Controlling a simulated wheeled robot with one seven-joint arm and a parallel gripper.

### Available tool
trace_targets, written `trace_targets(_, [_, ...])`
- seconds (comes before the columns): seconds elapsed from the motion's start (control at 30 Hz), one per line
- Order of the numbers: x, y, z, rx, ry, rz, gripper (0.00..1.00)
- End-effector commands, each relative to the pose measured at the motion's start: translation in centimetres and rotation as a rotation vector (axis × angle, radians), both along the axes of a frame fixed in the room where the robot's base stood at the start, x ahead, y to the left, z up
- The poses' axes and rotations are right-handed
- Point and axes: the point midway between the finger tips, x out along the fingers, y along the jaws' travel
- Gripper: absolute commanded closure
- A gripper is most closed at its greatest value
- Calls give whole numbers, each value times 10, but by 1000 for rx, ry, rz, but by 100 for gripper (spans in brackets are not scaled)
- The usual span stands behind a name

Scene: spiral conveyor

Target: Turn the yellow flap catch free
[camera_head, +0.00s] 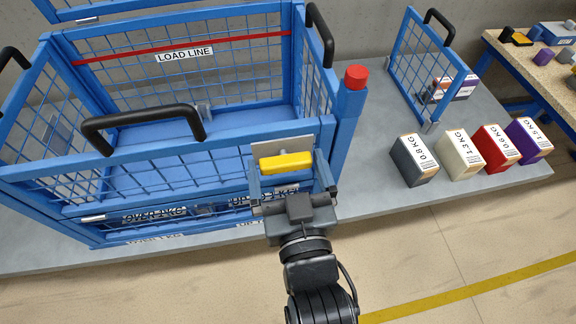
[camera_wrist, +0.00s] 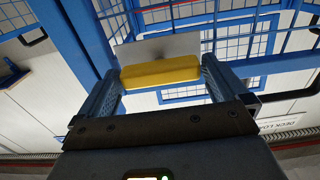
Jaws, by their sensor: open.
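The yellow flap catch (camera_head: 286,162) is a flat bar on a grey plate (camera_head: 268,147) at the front right of the blue mesh cage (camera_head: 230,150). It lies roughly level. My gripper (camera_head: 293,178) is at the catch, with its fingers pointing toward the cage. In the wrist view, the yellow catch (camera_wrist: 161,72) sits between the two open fingers of my gripper (camera_wrist: 160,85), one at each end of the bar. The fingers are very close to the bar's ends; I cannot tell whether they touch it. The catch's pivot is mostly hidden.
A black handle (camera_head: 145,125) stands on the cage's front left. A red-capped blue post (camera_head: 354,85) rises just right of the catch. Weight blocks, grey (camera_head: 414,160), cream (camera_head: 460,155), red (camera_head: 496,147) and purple (camera_head: 528,140), stand on the right. The floor in front is clear.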

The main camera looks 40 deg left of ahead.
Motion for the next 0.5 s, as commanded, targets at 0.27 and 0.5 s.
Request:
trace_targets(0.27, [0,0,0,0,0,0,16])
trace_targets(0.5, [0,0,0,0,0,0,39])
